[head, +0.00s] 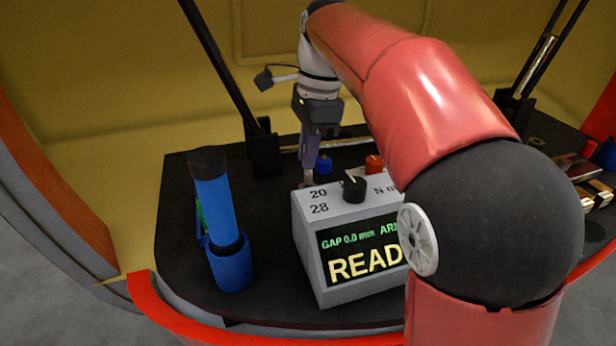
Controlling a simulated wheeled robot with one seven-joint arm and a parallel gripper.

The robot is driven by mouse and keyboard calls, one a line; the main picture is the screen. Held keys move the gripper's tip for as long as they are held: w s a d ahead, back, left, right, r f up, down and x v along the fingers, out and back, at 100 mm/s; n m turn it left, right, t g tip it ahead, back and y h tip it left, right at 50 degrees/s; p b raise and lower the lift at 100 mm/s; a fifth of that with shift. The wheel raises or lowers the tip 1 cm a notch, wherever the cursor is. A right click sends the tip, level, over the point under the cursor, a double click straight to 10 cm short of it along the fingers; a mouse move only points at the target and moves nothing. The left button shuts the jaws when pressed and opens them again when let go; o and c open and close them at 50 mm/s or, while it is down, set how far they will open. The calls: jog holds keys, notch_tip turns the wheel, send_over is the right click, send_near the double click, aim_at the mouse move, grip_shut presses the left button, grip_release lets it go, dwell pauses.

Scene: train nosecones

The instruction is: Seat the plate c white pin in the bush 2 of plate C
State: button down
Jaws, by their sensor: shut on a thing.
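My gripper (308,165) points down at the back of the black table, behind the grey box. Its fingers are shut on a small, pale thing at their tips, mostly hidden; I cannot tell whether it is the plate c white pin. A blue knobbed piece (324,165) stands just right of the fingers. An orange-red piece (374,164) stands further right. Plate C and its bush 2 cannot be made out; the box and my arm cover much of that area.
The grey box (312,235) with a black dial and a lit "READ" screen stands in front of my gripper. A blue-handled tool (214,205) stands in a blue holder (232,268) at left. Metal blocks (596,192) lie at far right.

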aim_at(306, 182)
jog(key=shift+f+b, duration=0.45)
jog(key=shift+f, duration=1.65)
jog(key=shift+f, duration=0.15)
jog(key=c, duration=1.4)
grip_release()
notch_tip(306, 182, up, 12)
jog(key=d+p, duration=0.1)
jog(key=p, duration=0.2)
jog(key=shift+w+d+p, duration=0.25)
jog(key=shift+d+p, duration=0.05)
jog(key=shift+d, duration=0.05)
